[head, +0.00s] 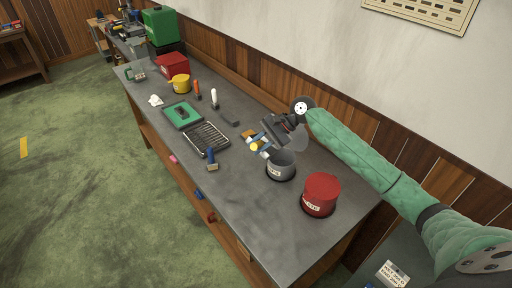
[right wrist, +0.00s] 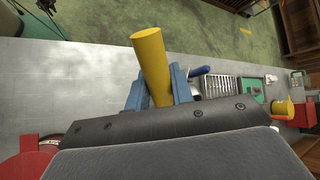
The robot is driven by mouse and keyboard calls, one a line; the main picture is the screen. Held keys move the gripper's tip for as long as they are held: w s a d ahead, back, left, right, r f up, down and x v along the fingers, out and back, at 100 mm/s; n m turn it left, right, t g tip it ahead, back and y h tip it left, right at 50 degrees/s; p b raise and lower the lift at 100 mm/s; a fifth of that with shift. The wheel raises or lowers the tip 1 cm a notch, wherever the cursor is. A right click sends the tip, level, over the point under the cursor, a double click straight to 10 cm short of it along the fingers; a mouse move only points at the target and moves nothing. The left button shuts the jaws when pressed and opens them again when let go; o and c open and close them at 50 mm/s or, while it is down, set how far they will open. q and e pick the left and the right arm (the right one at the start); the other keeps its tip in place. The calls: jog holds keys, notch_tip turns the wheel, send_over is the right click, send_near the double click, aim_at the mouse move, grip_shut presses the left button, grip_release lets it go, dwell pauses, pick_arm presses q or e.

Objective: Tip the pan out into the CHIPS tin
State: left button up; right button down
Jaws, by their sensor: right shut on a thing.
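My right gripper (head: 264,146) is shut on a yellow handle (head: 254,147), apparently the pan's. In the right wrist view the yellow handle (right wrist: 152,65) stands between the two blue fingers of the gripper (right wrist: 158,92). The pan's body cannot be made out clearly behind the gripper and wrist, nor can anything in it. A grey round tin (head: 281,169) stands on the bench just below the gripper in the head view; its label is too small to read surely. A red tin (head: 321,192) with a pale label stands to its right. My left gripper is out of view.
A blue-handled brush (head: 211,157), a dark slotted tray (head: 206,138) and a green tray (head: 174,116) lie to the left. The bench front (head: 247,215) is bare.

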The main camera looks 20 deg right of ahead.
jog(key=shift+d+r+y, duration=0.5)
jog(key=shift+d+r, duration=0.05)
jog(key=shift+d, duration=0.05)
jog(key=shift+w+d+r+y, duration=0.1)
jog(key=shift+d+r+y, duration=0.4)
jog(key=shift+d, duration=0.1)
jog(key=shift+d+r, duration=0.15)
jog(key=shift+d, duration=0.15)
dwell(0.4)
jog(key=shift+w+d+r+y, duration=0.1)
jog(key=shift+d+r+y, duration=0.15)
jog(key=shift+y, duration=0.15)
jog(key=shift+d+r+y, duration=0.2)
jog(key=shift+d+y, duration=0.1)
jog(key=shift+d, duration=0.15)
jog(key=shift+d+r+y, duration=0.2)
jog(key=shift+d+y, duration=0.1)
jog(key=shift+d, duration=0.15)
jog(key=shift+w+d+r+m+y, duration=0.15)
jog(key=shift+d+r+y, duration=0.1)
jog(key=shift+d+y, duration=0.4)
jog(key=shift+w+d+r+m+y, duration=0.15)
jog(key=shift+d+r+y, duration=0.15)
jog(key=shift+d, duration=0.55)
dwell(0.8)
jog(key=shift+d+y+b, duration=0.25)
jog(key=shift+d+b, duration=0.05)
jog(key=shift+b, duration=0.1)
